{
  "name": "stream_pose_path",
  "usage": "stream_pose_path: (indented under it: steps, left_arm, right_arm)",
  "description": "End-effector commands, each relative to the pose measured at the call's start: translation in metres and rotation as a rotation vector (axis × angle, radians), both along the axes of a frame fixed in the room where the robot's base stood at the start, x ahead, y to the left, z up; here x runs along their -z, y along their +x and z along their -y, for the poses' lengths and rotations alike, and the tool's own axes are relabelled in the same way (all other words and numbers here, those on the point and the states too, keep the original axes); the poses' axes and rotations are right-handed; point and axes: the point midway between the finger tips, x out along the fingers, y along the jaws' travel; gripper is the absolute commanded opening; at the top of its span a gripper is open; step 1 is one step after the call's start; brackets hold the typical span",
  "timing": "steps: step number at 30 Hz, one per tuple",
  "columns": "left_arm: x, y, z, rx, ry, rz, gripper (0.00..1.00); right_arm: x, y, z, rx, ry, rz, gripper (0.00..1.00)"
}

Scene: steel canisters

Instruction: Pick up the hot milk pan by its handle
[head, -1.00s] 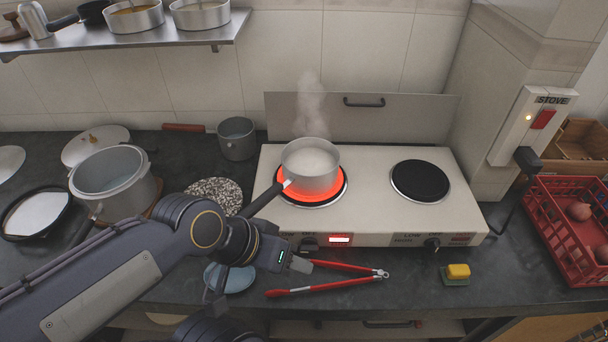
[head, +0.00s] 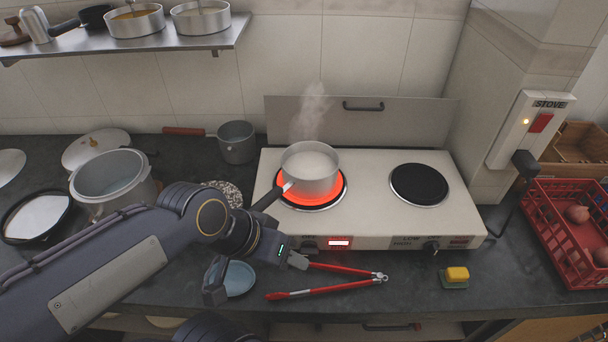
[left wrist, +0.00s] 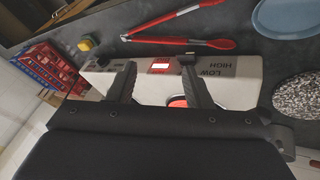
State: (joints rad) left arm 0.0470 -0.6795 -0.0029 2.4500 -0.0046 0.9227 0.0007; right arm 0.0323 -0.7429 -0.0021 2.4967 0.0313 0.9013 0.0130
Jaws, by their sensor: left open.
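The milk pan (head: 310,170) is a small steel pan of white liquid, steaming on the glowing left burner (head: 327,198). Its dark handle (head: 268,197) points toward the front left, and its far end is hidden by my left arm. My left gripper (head: 256,276) is open and empty. It is in front of the stove, below the handle in the picture and apart from it. In the left wrist view its two fingers (left wrist: 158,78) are spread over the stove front, with part of the red burner between them. The handle is not clear there. My right gripper is not in view.
Red tongs (head: 330,281) and a yellow sponge (head: 457,274) lie in front of the stove (head: 375,220). A large pot (head: 112,180), a small saucepan (head: 237,142) and a blue dish (head: 236,277) are at left. A red crate (head: 565,235) stands at right. The right burner (head: 419,183) is bare.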

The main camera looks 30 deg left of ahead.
Motion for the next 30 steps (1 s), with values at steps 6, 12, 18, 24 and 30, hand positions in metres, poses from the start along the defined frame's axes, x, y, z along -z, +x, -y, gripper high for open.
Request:
stream_pose_path:
  steps: [6, 12, 18, 24, 30]
  left_arm:
    - [-0.035, 0.048, -0.054, 0.080, 0.172, -0.200, 0.45]
    - [-0.038, 0.086, -0.101, 0.155, 0.299, -0.365, 0.45]
    - [-0.029, 0.099, -0.120, 0.184, 0.344, -0.428, 0.45]
    - [-0.007, 0.098, -0.120, 0.185, 0.344, -0.430, 0.45]
    - [0.020, 0.097, -0.119, 0.186, 0.343, -0.432, 0.45]
  right_arm:
    - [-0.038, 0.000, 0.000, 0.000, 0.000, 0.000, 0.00]
    - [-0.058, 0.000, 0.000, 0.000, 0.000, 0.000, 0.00]
    - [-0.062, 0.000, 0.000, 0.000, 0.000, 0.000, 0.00]
    - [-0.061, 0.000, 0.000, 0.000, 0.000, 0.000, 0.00]
    - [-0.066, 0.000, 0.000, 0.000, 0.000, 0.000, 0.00]
